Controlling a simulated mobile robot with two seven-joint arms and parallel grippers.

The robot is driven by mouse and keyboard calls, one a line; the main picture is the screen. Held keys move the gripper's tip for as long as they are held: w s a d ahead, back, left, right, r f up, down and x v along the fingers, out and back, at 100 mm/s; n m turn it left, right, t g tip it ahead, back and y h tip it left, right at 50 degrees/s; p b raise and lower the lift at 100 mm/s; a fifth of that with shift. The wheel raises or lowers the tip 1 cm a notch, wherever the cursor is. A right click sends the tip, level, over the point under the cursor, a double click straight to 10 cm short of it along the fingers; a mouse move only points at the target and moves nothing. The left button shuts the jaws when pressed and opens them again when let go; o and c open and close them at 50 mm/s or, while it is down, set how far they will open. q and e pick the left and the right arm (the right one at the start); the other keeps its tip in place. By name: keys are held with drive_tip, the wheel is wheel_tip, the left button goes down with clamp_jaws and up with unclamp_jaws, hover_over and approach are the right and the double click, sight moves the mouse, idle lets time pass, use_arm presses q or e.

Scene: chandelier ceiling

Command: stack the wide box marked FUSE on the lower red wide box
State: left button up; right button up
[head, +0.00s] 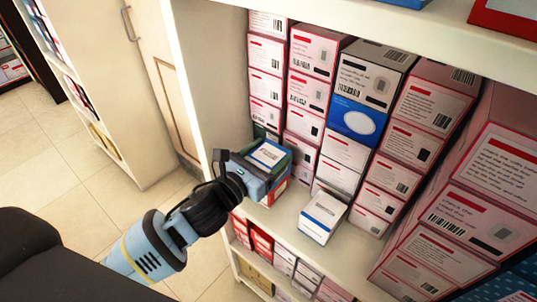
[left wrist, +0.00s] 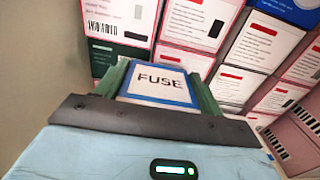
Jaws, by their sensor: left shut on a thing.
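The wide box marked FUSE (head: 268,154) has a white top with a blue border. It also shows in the left wrist view (left wrist: 160,82), its label facing the camera between two green fingers. My left gripper (head: 264,163) is shut on it at the left end of the shelf. A red and white box (head: 274,193), which looks like the lower red wide box, shows just below the gripper. The gripper hides most of it, and I cannot tell whether the FUSE box touches it. My right gripper is not in view.
Tall stacks of pink and white boxes (head: 308,86) stand close behind. A white and blue box (head: 322,218) lies to the right on the shelf (head: 278,221). The shelf's left side wall (head: 215,75) is close to my gripper. More boxes fill the shelf below.

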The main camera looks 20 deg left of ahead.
use_arm(q)
drive_tip(key=shift+f, duration=0.1)
drive_tip(key=o, duration=1)
drive_tip(key=shift+o, duration=0.2)
drive_tip(key=shift+r, duration=0.25)
drive_tip(key=b+v, duration=0.1)
drive_tip(key=v, duration=1.1)
